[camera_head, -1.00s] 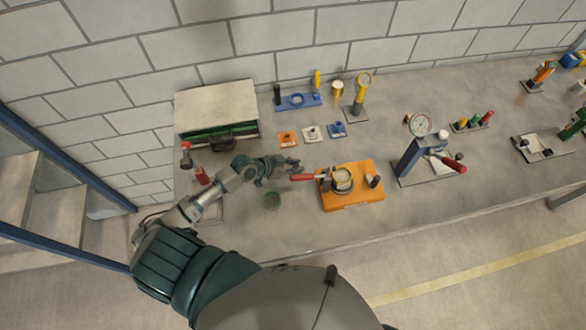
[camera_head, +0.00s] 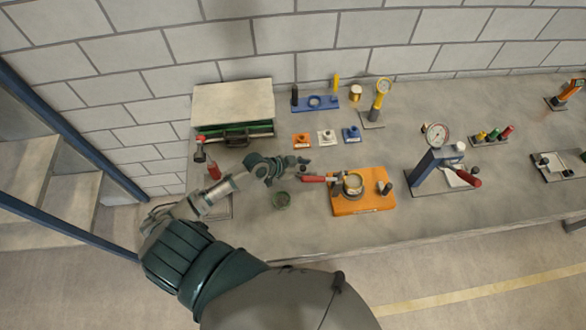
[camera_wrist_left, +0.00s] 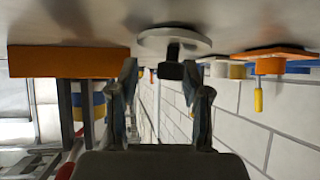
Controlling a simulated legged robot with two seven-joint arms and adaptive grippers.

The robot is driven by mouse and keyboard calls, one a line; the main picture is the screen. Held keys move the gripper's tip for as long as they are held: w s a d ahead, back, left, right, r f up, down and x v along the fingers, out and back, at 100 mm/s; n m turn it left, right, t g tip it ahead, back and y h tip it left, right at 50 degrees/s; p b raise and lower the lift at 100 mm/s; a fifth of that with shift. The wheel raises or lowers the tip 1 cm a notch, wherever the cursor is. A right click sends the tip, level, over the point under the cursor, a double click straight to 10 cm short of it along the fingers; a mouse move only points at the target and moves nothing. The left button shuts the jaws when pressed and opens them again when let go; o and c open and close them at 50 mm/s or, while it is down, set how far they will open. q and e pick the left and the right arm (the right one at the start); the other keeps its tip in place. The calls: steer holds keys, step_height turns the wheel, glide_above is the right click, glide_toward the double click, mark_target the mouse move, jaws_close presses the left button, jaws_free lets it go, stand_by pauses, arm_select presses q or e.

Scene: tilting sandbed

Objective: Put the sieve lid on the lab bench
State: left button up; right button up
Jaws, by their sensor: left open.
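A pale round disc with a dark knob, which looks like the sieve lid (camera_wrist_left: 190,42), shows in the left wrist view, where the bench appears at the top. I cannot pick it out clearly in the head view. My left gripper (camera_head: 300,168) is low over the lab bench (camera_head: 310,228), left of the orange fixture. In the left wrist view its two fingers (camera_wrist_left: 165,85) are apart, with the knob showing between their tips; contact is not visible. My right gripper is not in view.
An orange fixture (camera_head: 365,205) with a red handle (camera_head: 314,179) stands close right of the left gripper. Small orange, white and blue blocks (camera_head: 326,137) are behind. A gauge press (camera_head: 432,165) stands farther right.

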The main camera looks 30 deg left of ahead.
arm_select(q)
steer(key=s+a+b, duration=0.1)
steer(key=s+a, duration=0.3)
steer(key=shift+a+b, duration=0.3)
steer(key=shift+a, duration=0.05)
steer(key=s+a, duration=0.2)
steer(key=a, duration=0.1)
steer(key=s+a+b, duration=0.1)
steer(key=s+a, duration=0.1)
steer(key=shift+s+a+f, duration=0.2)
steer(key=shift+s+a, duration=0.2)
steer(key=shift+s+d+r, duration=0.55)
steer(key=shift+s+d, duration=0.1)
steer(key=shift+d, duration=0.25)
steer(key=shift+a, duration=0.15)
steer(key=shift+a+f, duration=0.1)
steer(key=shift+a, duration=0.2)
steer(key=shift+w+a+f, duration=0.15)
steer(key=shift+a+f, duration=0.1)
steer(key=shift+a, duration=0.45)
steer(key=shift+d, duration=0.1)
steer(key=shift+d+r, duration=0.15)
steer(key=shift+d, duration=0.5)
steer(key=shift+a, duration=0.15)
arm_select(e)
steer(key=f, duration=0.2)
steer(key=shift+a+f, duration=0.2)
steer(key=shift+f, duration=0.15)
